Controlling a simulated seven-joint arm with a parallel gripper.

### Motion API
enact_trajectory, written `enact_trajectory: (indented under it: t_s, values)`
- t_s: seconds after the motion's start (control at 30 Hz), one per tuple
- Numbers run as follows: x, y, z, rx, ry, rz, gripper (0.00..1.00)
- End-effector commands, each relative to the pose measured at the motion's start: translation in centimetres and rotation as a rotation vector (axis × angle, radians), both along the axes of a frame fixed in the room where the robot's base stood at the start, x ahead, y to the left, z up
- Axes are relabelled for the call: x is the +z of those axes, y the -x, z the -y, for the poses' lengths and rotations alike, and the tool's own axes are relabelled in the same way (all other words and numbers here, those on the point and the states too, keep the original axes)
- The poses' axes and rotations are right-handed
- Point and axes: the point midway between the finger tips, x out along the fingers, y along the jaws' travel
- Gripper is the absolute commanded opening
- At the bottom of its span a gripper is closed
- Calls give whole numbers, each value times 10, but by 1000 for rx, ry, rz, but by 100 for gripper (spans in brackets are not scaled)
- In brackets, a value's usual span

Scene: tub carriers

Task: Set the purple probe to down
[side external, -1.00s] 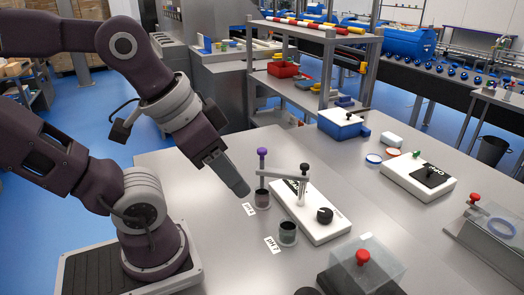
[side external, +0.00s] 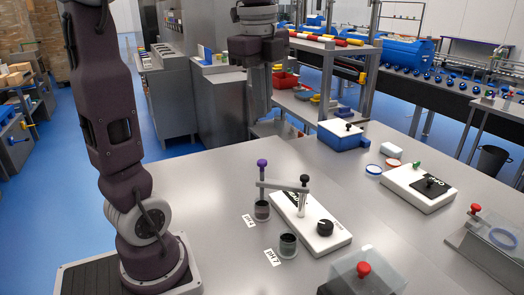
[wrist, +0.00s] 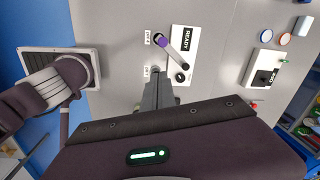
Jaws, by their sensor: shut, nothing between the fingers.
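The purple probe (side external: 262,163) stands upright at the left end of a grey swing arm (side external: 284,184) on a white meter (side external: 322,232). It is over the left cup (side external: 262,211), next to the pH 4 label; whether its tip is inside the cup is too small to tell. The purple top also shows in the wrist view (wrist: 161,40). My gripper (side external: 260,117) is shut and empty, pointing down, high above and apart from the probe. In the wrist view its fingers (wrist: 157,74) reach toward the meter from below.
A second cup (side external: 288,245) stands by the pH 7 label, next to the meter's black dial (side external: 325,228). A clear cover with a red knob (side external: 363,269) is at the front. A blue box (side external: 343,135) and another white device (side external: 418,187) stand to the right. The table's left part is clear.

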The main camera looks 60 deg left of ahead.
Motion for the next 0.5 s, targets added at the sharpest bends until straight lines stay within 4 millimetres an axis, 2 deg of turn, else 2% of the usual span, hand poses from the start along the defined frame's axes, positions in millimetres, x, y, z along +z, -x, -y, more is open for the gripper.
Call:
enact_trajectory:
  t_s: [0.03,0.1,0.2,0.37,0.5]
  values:
    - [1,-8,-16,-87,4,-33,0]
    - [3,-14,-31,-205,13,-66,0]
    - [2,-18,-41,-292,23,-88,0]
    - [-14,-17,-42,-311,26,-94,0]
    - [-44,-17,-41,-311,27,-94,0]
